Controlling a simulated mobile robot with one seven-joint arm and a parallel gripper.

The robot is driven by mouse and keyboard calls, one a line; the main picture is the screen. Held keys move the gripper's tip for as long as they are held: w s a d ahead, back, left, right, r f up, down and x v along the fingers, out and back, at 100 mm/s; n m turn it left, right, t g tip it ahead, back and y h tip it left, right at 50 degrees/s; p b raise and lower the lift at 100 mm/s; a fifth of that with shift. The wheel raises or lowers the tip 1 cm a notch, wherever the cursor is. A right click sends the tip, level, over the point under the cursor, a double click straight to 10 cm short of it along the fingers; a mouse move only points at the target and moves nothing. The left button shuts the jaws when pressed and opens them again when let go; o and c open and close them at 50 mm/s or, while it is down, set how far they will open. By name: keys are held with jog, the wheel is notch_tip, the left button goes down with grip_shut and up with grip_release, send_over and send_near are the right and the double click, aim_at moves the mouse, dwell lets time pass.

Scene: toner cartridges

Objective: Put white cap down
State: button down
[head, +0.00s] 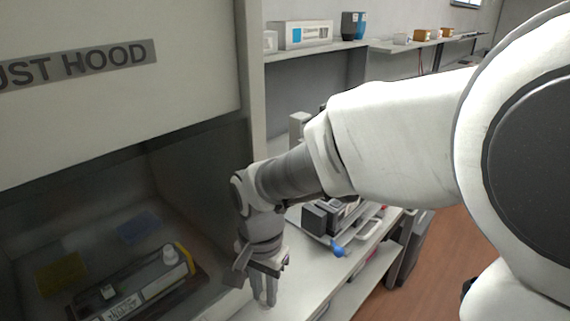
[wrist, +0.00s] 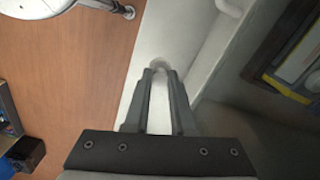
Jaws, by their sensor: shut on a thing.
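My gripper (head: 264,302) points down over the white bench top (head: 315,275), just right of the dust hood's opening. In the wrist view my gripper (wrist: 160,72) is shut on a small pale round thing, which looks like the white cap (wrist: 159,64). Only a little of the cap shows at the fingertips. I cannot make it out in the head view. I cannot tell whether it touches the bench below. A toner cartridge (head: 135,283) lies inside the hood, with a white knob (head: 170,255) on its top.
The dust hood (head: 115,90) stands at the left, its side post close to my gripper. Inside are a yellow pad (head: 62,272) and a blue pad (head: 138,227). Dark equipment (head: 330,213) and a blue item (head: 338,248) stand on the bench behind my arm.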

aim_at(262, 310)
jog(key=shift+w+a+f, duration=0.2)
jog(key=shift+a+f, duration=0.1)
jog(key=shift+f, duration=0.3)
notch_tip(262, 310, down, 5)
jog(key=shift+f+b, duration=0.15)
jog(key=shift+b, duration=0.6)
jog(key=shift+w+a+f, duration=0.1)
jog(key=shift+a+f, duration=0.05)
jog(key=shift+f, duration=0.15)
jog(key=shift+f, duration=0.2)
jog(key=c, duration=0.8)
grip_release()
jog(key=shift+o, duration=0.2)
jog(key=shift+r, duration=0.15)
